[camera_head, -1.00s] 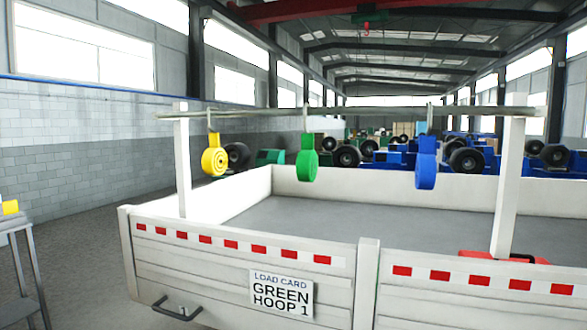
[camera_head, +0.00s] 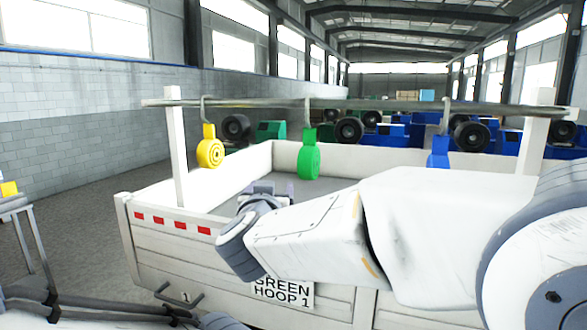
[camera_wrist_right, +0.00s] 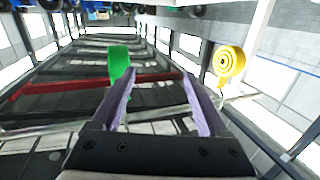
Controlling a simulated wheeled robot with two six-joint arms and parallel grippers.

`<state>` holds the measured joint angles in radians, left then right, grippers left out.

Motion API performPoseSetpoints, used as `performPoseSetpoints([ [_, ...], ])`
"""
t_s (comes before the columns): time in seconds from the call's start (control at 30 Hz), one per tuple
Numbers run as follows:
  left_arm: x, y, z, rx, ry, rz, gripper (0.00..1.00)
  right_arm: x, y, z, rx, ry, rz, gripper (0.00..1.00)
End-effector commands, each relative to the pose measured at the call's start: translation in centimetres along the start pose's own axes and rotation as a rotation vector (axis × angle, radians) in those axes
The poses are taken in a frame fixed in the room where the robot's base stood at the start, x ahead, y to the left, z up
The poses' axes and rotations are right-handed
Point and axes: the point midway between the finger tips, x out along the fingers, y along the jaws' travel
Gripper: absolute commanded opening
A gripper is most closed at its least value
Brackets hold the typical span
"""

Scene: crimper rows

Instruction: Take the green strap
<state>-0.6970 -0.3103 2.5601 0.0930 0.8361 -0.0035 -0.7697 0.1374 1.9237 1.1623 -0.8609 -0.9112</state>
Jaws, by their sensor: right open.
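The green strap (camera_head: 309,160) hangs from a hook on the long rail (camera_head: 370,104), between the yellow strap (camera_head: 210,152) and the blue strap (camera_head: 438,153). My right gripper (camera_head: 270,187) is in front of the rail, below and left of the green strap, with its fingers pointing up. In the right wrist view my right gripper (camera_wrist_right: 158,74) is open and empty. There the green strap (camera_wrist_right: 119,63) shows beyond the left finger, partly covered by it, and the yellow strap (camera_wrist_right: 228,61) is right of the right finger. My left gripper is out of view.
The rail stands on white posts (camera_head: 176,150) above the trailer's side wall (camera_head: 165,245). A load card (camera_head: 283,291) reading "GREEN HOOP 1" is partly hidden by my right arm. A small table (camera_head: 15,205) stands at the left edge.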

Motion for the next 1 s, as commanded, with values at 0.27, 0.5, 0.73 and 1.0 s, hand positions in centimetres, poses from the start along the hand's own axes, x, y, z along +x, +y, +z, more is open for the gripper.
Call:
performPoseSetpoints([
  [0.27,-1.1,0.1,-0.1,0.001,0.0,0.0,0.0,0.0,3.8,-2.6,-0.025,0.046,0.299,0.78],
  [0.5,-0.9,0.1,-0.1,0.001,0.0,0.0,0.0,1.5,4.7,-2.6,-0.028,0.046,0.318,0.78],
  [0.73,-0.9,0.1,-0.1,0.0,0.0,0.0,0.0,4.1,5.5,-2.8,-0.026,0.046,0.316,0.78],
  [1.0,-1.9,0.1,-0.1,0.001,0.0,0.0,0.0,7.2,6.5,-3.2,-0.029,0.046,0.315,0.78],
])
